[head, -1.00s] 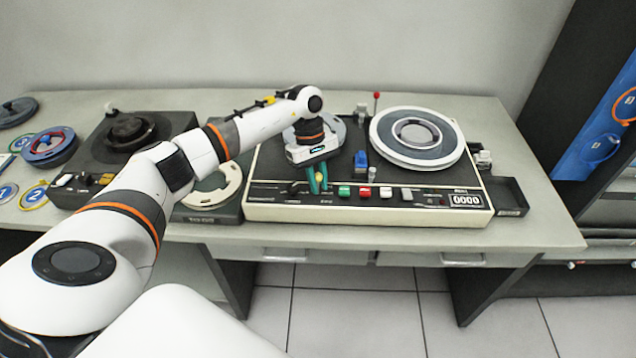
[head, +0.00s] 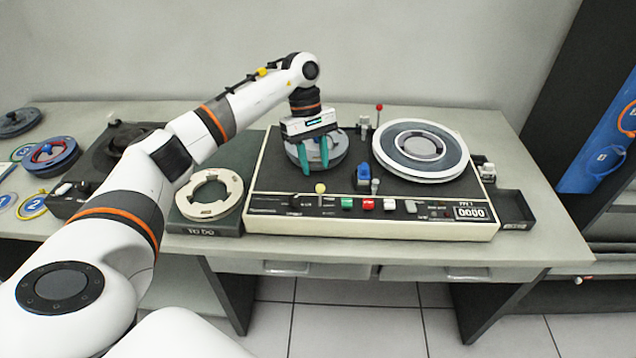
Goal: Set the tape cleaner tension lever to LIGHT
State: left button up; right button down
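The tape cleaner (head: 270,212) is the wide cream and black machine on the bench. A lever with a pale yellow knob (head: 320,188) stands up from its front panel, left of the coloured buttons; I take it for the tension lever. The lettering beside it is too small to read. My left gripper (head: 316,168), with teal fingers, hangs just behind and above the knob, in front of the machine's left reel (head: 340,157). Its fingers are apart with nothing between them, and the knob is clear of them. My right gripper is out of view.
A large grey and white reel (head: 450,158) lies on the machine's right side. A TO DO tray (head: 190,230) with a cream ring (head: 228,185) lies to the left. A dark tray (head: 518,205) adjoins the right.

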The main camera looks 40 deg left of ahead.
pick_arm(q)
jog(key=v, duration=0.3)
jog(key=shift+r, duration=0.25)
